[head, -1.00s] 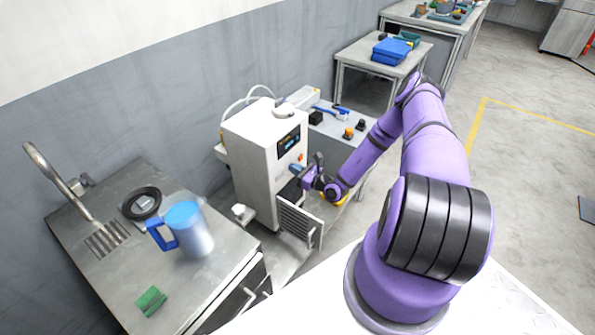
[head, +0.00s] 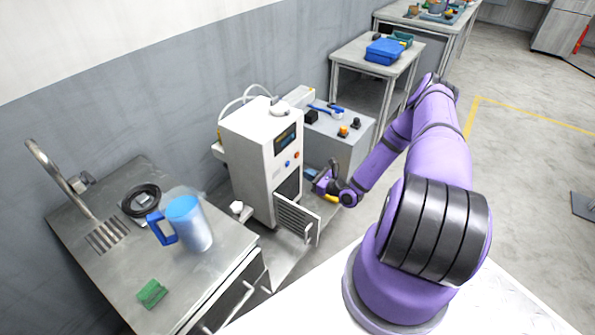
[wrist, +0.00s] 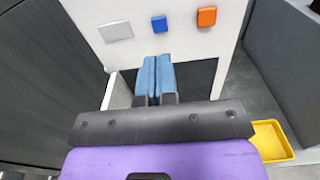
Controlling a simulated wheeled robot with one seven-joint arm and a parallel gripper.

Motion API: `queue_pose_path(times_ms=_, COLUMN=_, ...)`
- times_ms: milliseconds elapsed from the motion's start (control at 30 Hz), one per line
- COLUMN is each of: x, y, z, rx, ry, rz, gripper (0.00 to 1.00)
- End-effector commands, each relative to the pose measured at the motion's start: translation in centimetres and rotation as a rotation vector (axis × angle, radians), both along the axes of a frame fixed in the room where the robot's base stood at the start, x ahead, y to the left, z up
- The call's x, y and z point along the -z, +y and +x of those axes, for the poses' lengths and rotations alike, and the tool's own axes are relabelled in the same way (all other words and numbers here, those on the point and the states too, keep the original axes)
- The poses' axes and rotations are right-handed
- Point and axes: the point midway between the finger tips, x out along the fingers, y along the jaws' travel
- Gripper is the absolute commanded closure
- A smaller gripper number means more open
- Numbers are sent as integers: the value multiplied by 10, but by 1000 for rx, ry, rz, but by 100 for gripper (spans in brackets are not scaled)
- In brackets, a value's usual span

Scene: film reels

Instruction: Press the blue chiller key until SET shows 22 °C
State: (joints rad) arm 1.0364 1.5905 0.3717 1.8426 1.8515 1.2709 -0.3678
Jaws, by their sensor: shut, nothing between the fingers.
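The chiller (head: 252,150) is a white upright box with a dark display (head: 285,139) near the top of its front; the SET figure is too small to read. The blue key (head: 287,163) sits below the display, with an orange key (head: 297,156) to its right. In the wrist view the blue key (wrist: 160,24) and the orange key (wrist: 207,16) are ahead of the fingertips. My gripper (wrist: 155,62) is shut, its two blue fingers together and empty. Its tips are apart from the blue key, short of it in the picture. In the head view my gripper (head: 312,175) is in front of the chiller.
A grilled door (head: 298,217) stands open at the chiller's lower front. A yellow tray (wrist: 270,141) lies to the right below my gripper. A sink counter (head: 120,285) with a blue-handled jug (head: 194,226) is at left. A grey bench (head: 345,145) stands behind.

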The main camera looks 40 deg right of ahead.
Motion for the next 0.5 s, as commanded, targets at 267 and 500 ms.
queue_pose_path(times_ms=267, x=0, y=-16, z=-42, rx=1, ry=2, rz=-1, gripper=100)
queue_pose_path(times_ms=500, x=0, y=-19, z=-52, rx=1, ry=2, rz=0, gripper=100)
